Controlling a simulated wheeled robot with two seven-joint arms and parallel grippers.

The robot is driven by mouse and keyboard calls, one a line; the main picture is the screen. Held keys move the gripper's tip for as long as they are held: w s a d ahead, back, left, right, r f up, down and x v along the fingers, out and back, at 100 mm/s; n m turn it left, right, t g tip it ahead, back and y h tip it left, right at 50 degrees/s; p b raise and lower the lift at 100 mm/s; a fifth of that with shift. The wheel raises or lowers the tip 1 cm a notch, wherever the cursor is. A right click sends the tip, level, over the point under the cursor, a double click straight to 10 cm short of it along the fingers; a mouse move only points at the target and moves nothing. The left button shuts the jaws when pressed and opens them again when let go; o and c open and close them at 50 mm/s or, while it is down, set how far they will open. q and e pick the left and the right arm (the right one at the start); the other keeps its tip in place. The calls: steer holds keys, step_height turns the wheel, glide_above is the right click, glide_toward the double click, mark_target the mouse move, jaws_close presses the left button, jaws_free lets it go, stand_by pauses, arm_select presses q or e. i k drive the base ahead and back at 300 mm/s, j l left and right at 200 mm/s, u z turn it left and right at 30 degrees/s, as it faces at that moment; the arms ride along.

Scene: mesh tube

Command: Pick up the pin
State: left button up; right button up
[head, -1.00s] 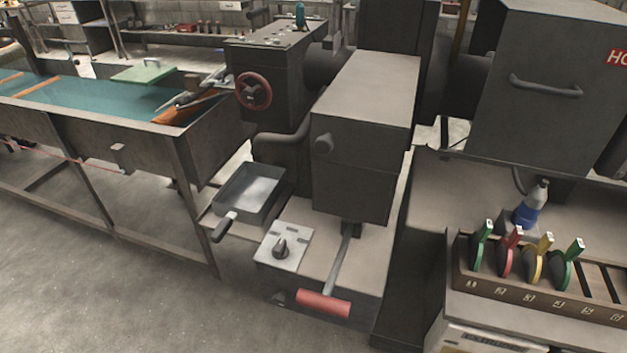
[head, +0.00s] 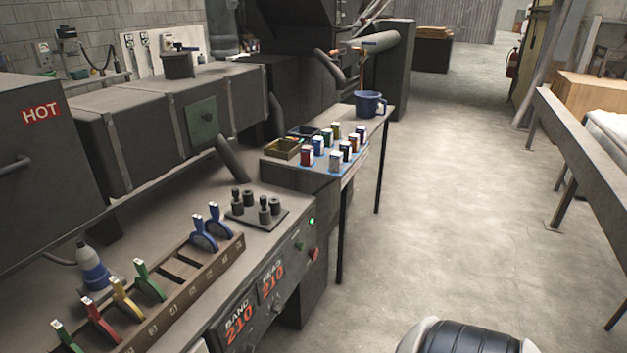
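A small dark plate (head: 252,220) lies on the machine's bench top, left of centre in the head view. Several short dark peg-like pieces (head: 264,212) stand upright on it. They may be pins, but I cannot tell which one is the pin. Neither of my grippers shows in the head view, so nothing is seen touching these pieces.
A wooden rack (head: 196,280) with numbered slots holds several coloured tools. A blue-and-white bottle (head: 95,268) stands behind it. A HOT-marked box (head: 40,150) is at left. Open floor (head: 450,200) lies right.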

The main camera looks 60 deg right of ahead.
mark_target(235, 193)
steer(key=z, duration=1.25)
steer(key=u, duration=0.6)
steer(key=l+u, duration=0.25)
steer(key=u, duration=0.15)
steer(key=i+l+u, duration=0.1)
steer(key=l+u, duration=0.5)
steer(key=u, duration=0.25)
steer(key=l+u, duration=0.4)
steer(key=k+l+u, duration=0.15)
steer(key=u, duration=0.25)
